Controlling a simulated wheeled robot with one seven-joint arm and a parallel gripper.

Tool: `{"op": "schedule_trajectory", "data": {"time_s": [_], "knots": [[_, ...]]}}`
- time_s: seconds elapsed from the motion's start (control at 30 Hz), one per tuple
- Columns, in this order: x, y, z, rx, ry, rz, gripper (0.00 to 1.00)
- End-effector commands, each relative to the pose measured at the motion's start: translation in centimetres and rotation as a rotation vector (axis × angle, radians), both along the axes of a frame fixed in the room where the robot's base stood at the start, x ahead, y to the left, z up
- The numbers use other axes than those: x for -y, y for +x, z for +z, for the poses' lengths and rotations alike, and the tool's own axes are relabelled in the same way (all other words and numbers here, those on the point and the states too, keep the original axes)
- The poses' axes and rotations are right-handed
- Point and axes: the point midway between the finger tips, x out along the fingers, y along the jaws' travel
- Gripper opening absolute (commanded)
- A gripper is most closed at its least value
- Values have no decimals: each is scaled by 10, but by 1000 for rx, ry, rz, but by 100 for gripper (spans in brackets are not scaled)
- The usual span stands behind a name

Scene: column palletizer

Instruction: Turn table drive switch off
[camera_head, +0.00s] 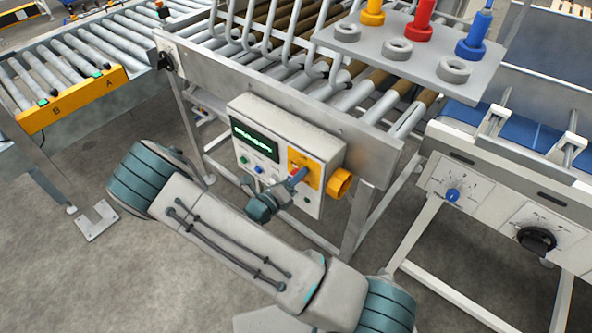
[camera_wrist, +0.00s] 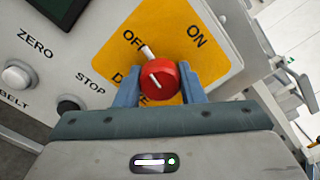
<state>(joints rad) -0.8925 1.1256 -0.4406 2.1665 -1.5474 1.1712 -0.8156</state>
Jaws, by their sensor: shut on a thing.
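The table drive switch (camera_wrist: 160,80) is a round red knob on a yellow plate (camera_wrist: 195,60) marked OFF, ON and DRIVE. A white-tipped pointer (camera_wrist: 148,51) sticks out at its upper left, beside the word OFF, and the white line on the knob slants that way. My gripper (camera_wrist: 160,88) has one blue finger on each side of the knob and is shut on it. In the head view, my gripper (camera_head: 298,177) reaches the yellow plate on the control box (camera_head: 325,151); my fingers partly cover the knob there.
A grey rack with coloured pegs (camera_head: 420,45) is above. Another panel with dials (camera_head: 452,195) stands right.

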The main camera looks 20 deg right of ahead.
Motion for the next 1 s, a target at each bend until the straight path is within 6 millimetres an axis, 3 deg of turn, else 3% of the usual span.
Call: {"op": "schedule_trajectory", "data": {"time_s": [0.4, 0.97, 1.0], "knots": [[-1, 1, 1, -161, -117, 2, 13], [-1, 1, 0, -186, -135, 2, 13], [-1, 1, 0, -186, -135, 2, 38]]}}
